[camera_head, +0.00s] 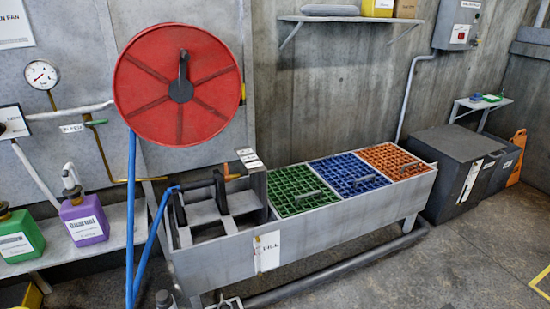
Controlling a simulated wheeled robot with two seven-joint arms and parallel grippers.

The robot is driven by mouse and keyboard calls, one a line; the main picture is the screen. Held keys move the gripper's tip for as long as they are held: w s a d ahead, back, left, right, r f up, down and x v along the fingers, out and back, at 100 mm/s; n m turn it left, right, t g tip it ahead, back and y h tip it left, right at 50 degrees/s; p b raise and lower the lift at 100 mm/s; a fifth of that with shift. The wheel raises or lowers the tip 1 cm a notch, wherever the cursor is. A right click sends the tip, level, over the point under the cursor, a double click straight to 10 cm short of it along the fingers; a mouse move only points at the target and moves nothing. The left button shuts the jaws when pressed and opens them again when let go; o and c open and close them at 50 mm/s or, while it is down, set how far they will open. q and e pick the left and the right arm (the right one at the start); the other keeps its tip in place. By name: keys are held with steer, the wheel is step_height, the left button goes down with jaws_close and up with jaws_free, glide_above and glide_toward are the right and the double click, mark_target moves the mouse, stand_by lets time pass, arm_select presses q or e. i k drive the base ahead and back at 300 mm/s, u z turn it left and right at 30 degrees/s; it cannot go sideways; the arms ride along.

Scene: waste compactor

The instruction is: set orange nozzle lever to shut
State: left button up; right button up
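A small orange lever (233,177) shows beside a dark bar (198,184) at the left end of the grey trough. The dark bar runs across the open bay, and the blue hose (158,222) reaches its left end. The lever points to the right, close to the bay's back right corner. It is small here, and I cannot tell its exact setting. Neither of my grippers can be made out in this view.
A red hose reel (180,85) hangs above the bay. The trough (345,212) carries green, blue and orange grates to the right. Purple (84,220) and green (18,240) bottles stand on a left shelf. Grey floor (470,250) is open at front right.

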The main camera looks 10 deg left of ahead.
mark_target(228, 178)
steer(key=z, duration=0.45)
steer(key=i, duration=1.1)
steer(key=u, duration=0.8)
steer(key=i, duration=0.75)
steer(key=u, duration=0.7)
